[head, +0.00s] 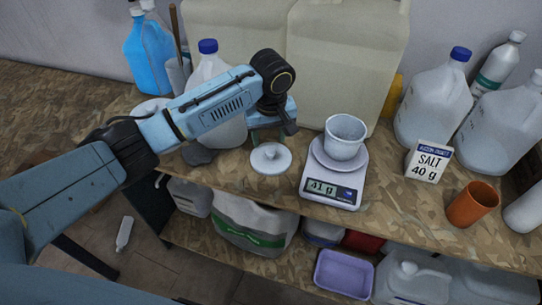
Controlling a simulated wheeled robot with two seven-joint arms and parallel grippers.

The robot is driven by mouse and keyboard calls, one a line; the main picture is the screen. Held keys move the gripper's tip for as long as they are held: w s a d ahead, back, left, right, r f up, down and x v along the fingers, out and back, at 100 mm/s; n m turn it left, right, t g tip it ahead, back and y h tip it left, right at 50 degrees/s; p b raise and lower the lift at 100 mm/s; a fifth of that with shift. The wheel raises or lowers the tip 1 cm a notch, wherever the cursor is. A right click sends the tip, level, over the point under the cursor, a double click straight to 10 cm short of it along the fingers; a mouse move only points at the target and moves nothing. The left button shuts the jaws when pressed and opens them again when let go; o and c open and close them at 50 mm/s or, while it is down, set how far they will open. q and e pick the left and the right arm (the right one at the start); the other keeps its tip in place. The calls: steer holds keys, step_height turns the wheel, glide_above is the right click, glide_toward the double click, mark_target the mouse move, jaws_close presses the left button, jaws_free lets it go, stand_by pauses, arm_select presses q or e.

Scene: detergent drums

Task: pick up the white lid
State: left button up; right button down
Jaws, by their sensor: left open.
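The white lid (271,159), a round disc with a small knob, lies flat on the wooden bench left of the scale. My left gripper (272,131) hangs from the bent blue arm just behind and above the lid. Its jaws are open and nothing shows between them. It appears apart from the lid, though the exact gap is hard to judge. My right gripper is not in view.
A white cup (344,136) stands on the kitchen scale (335,177), which reads 41 g. A salt box (429,162) and orange cup (473,205) are at right. Large jugs (435,105) line the back. The bench's front edge is close to the lid.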

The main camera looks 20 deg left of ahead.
mark_target(271, 151)
arm_select(q)
steer(key=f, duration=0.5)
steer(key=shift+w+d, duration=0.15)
steer(key=shift+w, duration=0.25)
steer(key=shift+c, duration=0.3)
steer(key=c, duration=1)
